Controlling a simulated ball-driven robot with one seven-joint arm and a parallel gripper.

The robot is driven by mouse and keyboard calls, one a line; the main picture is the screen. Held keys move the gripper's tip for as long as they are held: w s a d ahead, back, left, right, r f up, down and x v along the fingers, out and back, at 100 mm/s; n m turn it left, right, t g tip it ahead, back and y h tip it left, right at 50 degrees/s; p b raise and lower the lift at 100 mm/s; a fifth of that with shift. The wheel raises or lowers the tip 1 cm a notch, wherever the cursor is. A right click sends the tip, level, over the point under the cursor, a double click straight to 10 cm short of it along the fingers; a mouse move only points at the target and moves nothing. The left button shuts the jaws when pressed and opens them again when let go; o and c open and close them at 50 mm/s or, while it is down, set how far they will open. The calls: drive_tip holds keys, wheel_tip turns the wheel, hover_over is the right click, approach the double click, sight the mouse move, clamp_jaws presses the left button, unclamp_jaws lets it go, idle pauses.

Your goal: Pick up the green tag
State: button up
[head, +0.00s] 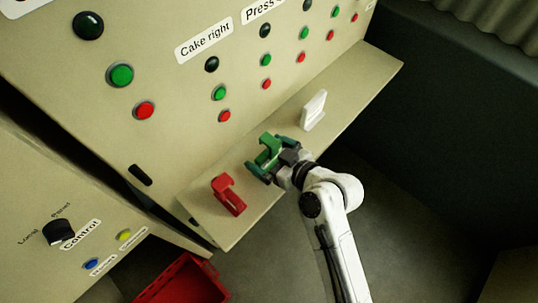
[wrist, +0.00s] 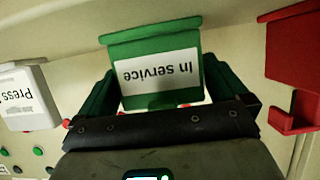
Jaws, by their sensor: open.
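The green tag (head: 267,147) stands on the narrow ledge below the button panel, between a red tag and a white tag. In the wrist view the green tag (wrist: 152,48) is straight ahead, with a white label reading "In service" upside down. My gripper (head: 264,158) is open at the green tag. In the wrist view my gripper's dark green fingers (wrist: 162,88) lie on either side of the tag's lower part. Whether the fingers touch it is hard to tell. The tag's lower end is partly hidden by the gripper body.
The red tag (head: 229,196) stands left of the green one on the ledge (head: 345,100); the white tag (head: 314,110) stands to its right. The panel with several buttons rises behind. A red crate (head: 185,282) is on the floor at lower left.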

drive_tip(key=shift+c, duration=0.3)
drive_tip(key=c, duration=0.7)
drive_tip(key=shift+o, duration=0.2)
drive_tip(key=shift+r, duration=0.1)
